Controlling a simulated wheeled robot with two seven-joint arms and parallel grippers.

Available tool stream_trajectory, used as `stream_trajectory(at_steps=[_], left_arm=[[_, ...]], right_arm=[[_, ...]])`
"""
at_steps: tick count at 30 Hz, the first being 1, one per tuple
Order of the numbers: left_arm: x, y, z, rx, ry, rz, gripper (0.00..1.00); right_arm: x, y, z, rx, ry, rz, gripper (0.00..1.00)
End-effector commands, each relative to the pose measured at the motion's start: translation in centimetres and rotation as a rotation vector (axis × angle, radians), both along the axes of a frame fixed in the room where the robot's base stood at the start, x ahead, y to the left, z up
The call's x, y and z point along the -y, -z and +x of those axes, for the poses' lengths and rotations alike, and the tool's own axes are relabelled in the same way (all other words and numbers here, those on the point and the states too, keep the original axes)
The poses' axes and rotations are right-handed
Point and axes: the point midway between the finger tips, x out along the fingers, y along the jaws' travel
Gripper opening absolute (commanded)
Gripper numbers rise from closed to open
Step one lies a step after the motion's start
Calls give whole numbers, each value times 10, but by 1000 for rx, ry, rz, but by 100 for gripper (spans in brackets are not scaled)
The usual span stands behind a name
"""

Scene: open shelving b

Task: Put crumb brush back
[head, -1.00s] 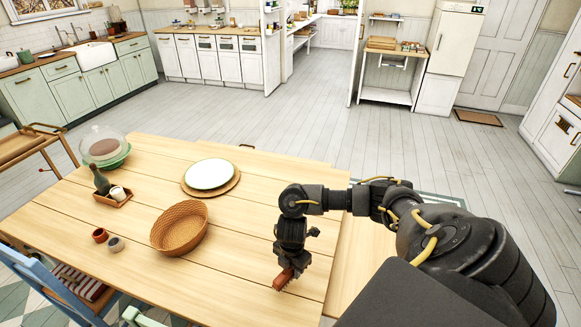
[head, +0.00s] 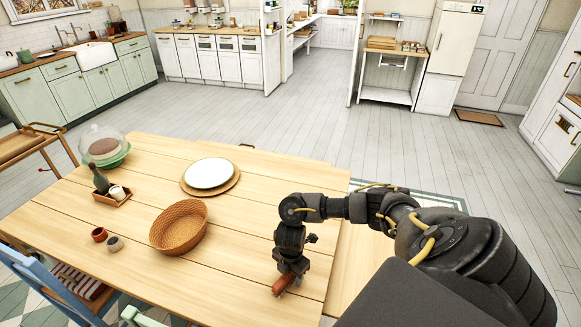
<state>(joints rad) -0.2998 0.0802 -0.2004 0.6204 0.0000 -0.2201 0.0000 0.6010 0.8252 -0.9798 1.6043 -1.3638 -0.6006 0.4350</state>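The crumb brush (head: 283,285) is a small reddish-brown piece at the tip of my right gripper (head: 290,270), low over the near right part of the wooden table (head: 245,240). My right gripper points down and is shut on the brush. I cannot tell whether the brush touches the tabletop. My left gripper is not in view.
A wicker basket (head: 180,228) stands left of my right gripper. A white plate on a woven mat (head: 209,173), a glass dome (head: 104,147), a small tray (head: 112,198) and two small cups (head: 99,234) are also on the table. Blue chair (head: 40,290) stands at the left.

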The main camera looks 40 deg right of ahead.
Motion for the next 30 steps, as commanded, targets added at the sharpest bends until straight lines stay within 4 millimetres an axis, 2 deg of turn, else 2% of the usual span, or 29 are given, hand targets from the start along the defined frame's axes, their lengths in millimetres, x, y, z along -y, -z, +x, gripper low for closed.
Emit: stream_trajectory(at_steps=[4, 8, 12, 15, 21, 25, 30], left_arm=[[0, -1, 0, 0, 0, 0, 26], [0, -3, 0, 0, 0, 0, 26], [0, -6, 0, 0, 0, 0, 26], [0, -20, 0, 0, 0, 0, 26], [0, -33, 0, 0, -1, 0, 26], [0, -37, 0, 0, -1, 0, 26], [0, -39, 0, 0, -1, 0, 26]], right_arm=[[0, -1, 0, 0, 0, 0, 52], [0, -12, 1, 2, -2, 1, 52], [0, -37, 1, 4, -4, -1, 52], [1, -65, 2, 6, -4, -2, 52], [1, -101, 1, 3, -2, -3, 52], [0, -116, 1, 3, -2, -1, 52], [1, -123, 0, 0, 0, 0, 52]])
